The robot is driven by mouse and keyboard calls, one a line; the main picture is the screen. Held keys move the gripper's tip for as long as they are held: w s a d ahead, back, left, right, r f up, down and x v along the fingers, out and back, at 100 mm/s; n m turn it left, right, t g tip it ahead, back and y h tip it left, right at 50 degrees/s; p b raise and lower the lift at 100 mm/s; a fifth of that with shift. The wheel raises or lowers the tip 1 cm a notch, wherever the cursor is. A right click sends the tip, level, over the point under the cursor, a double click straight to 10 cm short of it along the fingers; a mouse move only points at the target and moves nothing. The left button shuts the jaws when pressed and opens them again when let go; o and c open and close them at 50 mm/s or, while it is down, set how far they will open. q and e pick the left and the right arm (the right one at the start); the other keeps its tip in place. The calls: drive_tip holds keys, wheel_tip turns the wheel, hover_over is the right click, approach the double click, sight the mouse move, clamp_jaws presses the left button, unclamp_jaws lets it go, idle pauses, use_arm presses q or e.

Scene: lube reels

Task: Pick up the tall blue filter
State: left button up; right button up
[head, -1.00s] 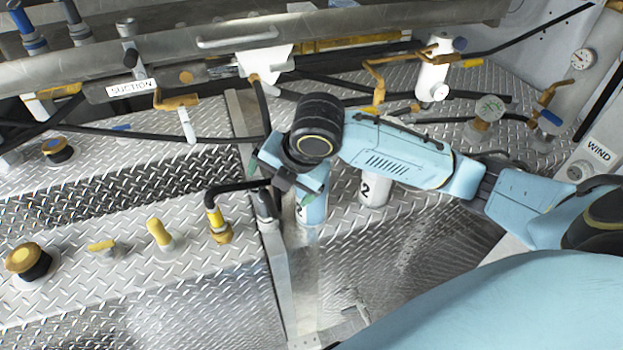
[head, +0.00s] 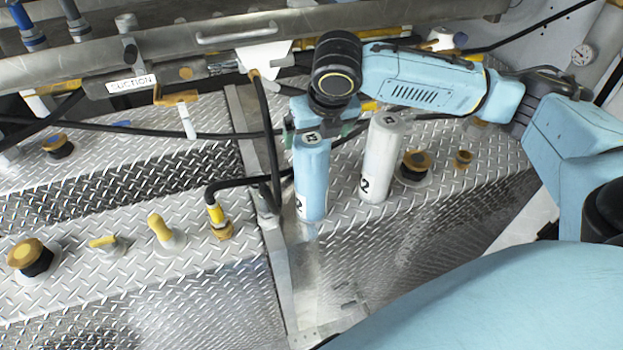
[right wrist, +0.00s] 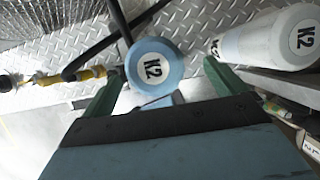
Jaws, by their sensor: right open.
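The tall blue filter (head: 312,180) stands upright on the diamond-plate deck, with a white K2 label on its top and a dark marking low on its side. My right gripper (head: 317,130) is at the filter's top end. In the right wrist view, the open green fingers (right wrist: 163,72) lie on either side of the filter's round blue top (right wrist: 154,66), with visible gaps. I cannot tell how far the fingers reach down beside it. My left gripper is not in view.
A tall white filter (head: 380,160) stands just right of the blue one and also shows close to a finger in the right wrist view (right wrist: 268,38). Black hoses (head: 266,130) and a yellow fitting (head: 218,222) lie to the left. A metal rail (head: 281,270) runs in front.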

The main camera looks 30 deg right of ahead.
sight(311, 179)
drive_tip(key=shift+a+x, duration=0.2)
drive_tip(key=shift+x, duration=1.3)
drive_tip(key=shift+a+x, duration=0.15)
drive_tip(key=shift+x, duration=1.35)
drive_tip(key=shift+w+r, duration=0.15)
drive_tip(key=shift+w, duration=0.05)
drive_tip(key=c, duration=1.8)
